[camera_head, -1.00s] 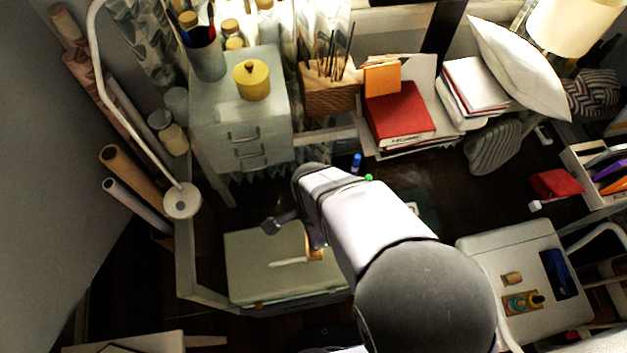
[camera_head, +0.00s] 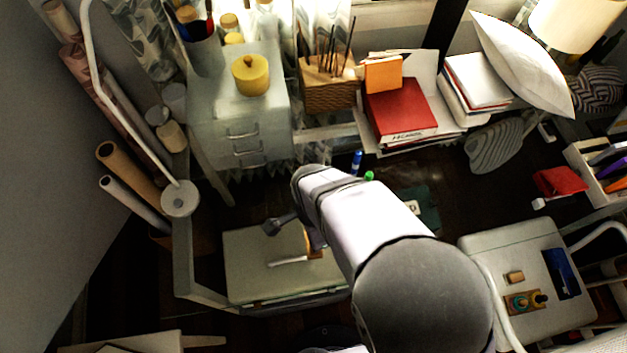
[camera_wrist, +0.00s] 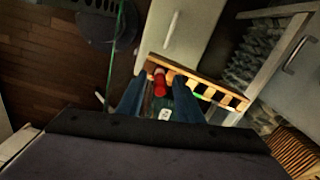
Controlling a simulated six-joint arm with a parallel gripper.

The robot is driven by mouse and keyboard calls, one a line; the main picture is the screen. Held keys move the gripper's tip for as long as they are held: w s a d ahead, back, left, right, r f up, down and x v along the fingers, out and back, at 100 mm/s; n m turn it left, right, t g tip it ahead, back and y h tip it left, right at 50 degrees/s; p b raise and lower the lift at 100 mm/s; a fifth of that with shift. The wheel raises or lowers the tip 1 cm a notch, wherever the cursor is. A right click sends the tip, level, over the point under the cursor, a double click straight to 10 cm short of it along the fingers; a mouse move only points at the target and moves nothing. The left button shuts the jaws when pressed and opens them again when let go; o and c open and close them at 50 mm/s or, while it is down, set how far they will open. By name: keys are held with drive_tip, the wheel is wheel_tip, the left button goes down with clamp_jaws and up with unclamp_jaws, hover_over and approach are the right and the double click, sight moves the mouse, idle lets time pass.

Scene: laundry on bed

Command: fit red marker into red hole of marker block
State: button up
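The red marker (camera_wrist: 160,84) shows in the wrist view between my gripper's two dark blue fingers (camera_wrist: 158,88). A gap shows on each side of it, so the fingers look open around it. The wooden marker block (camera_wrist: 205,87) runs slantwise just beyond the fingertips, with dark holes along it. The marker is at the block's left end, beside a small red spot; I cannot tell whether its tip is in a hole. In the head view my arm hides most of the block (camera_head: 313,251) and the gripper.
A pale cabinet top with a white handle (camera_head: 287,261) lies left of the block. A blue marker (camera_head: 357,161) and a green one (camera_head: 369,176) show behind my arm. A drawer unit (camera_head: 240,120) stands at the back left, a red book (camera_head: 400,112) at the back.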

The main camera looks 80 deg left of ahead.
wheel_tip(320, 180, up, 12)
drive_tip(key=b, duration=0.3)
drive_tip(key=shift+r, duration=0.2)
drive_tip(key=shift+w, duration=0.1)
drive_tip(key=w+d+f+m, duration=0.1)
drive_tip(key=w+d, duration=0.6)
drive_tip(key=w, duration=0.6)
drive_tip(key=w+d, duration=0.7)
drive_tip(key=w, duration=0.6)
drive_tip(key=w+d+f, duration=0.2)
drive_tip(key=w+d, duration=0.3)
drive_tip(key=d, duration=0.7)
drive_tip(key=s+d+f+m, duration=0.1)
drive_tip(key=s+d, duration=0.1)
drive_tip(key=d, duration=1.4)
drive_tip(key=shift+s+f, duration=0.3)
drive_tip(key=shift+f, duration=0.1)
drive_tip(key=shift+a+f+b, duration=0.1)
drive_tip(key=shift+b, duration=0.2)
